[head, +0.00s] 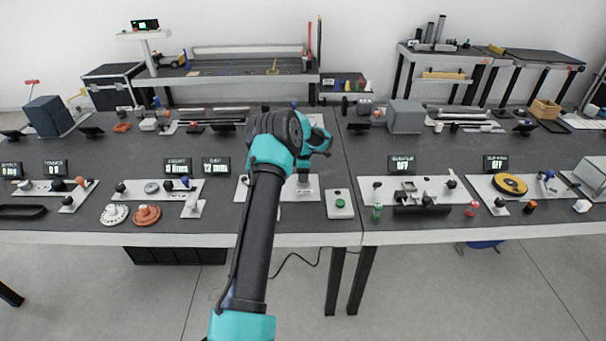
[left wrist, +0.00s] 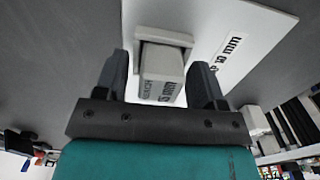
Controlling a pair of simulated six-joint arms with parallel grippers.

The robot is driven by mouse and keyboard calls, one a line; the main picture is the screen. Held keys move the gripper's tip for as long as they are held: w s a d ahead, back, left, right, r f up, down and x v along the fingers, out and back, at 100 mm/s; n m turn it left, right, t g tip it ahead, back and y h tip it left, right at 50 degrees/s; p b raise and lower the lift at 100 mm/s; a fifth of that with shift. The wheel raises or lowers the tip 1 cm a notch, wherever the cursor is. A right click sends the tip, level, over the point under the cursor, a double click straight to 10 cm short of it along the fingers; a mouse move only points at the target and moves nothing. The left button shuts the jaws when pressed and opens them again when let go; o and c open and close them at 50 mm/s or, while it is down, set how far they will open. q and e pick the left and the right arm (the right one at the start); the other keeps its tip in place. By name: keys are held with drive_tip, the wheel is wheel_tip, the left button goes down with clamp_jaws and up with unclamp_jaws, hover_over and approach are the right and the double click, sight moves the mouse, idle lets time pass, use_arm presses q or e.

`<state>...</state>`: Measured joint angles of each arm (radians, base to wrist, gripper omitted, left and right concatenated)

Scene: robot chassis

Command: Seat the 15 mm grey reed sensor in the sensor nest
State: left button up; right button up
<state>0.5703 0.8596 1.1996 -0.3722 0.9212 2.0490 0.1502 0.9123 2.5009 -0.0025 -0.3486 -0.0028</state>
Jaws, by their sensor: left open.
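A light grey block with dark printing that appears to read "15 mm" (left wrist: 162,68), seemingly the reed sensor, stands between the fingers of my left gripper (left wrist: 160,75) in the left wrist view. The fingers are open, one on each side of the block, with visible gaps. The block's far end meets a grey holder (left wrist: 178,38) on a white plate (left wrist: 225,20) with dark lettering; I cannot tell how deep it sits. In the head view my left gripper (head: 304,176) is low over a white plate (head: 245,190), with the arm hiding part of it. My right gripper is not in view.
A white box with a green button (head: 339,204) stands right of the plate. A display reading "12 mm" (head: 216,167) stands to the left. White and orange discs (head: 146,215) lie near the front edge. A station with a black fixture (head: 422,208) is to the right.

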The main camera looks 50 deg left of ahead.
use_arm(q)
wheel_tip(320, 180, up, 12)
drive_tip(key=shift+r, duration=0.15)
idle(0.4)
drive_tip(key=shift+d, duration=0.1)
idle(0.5)
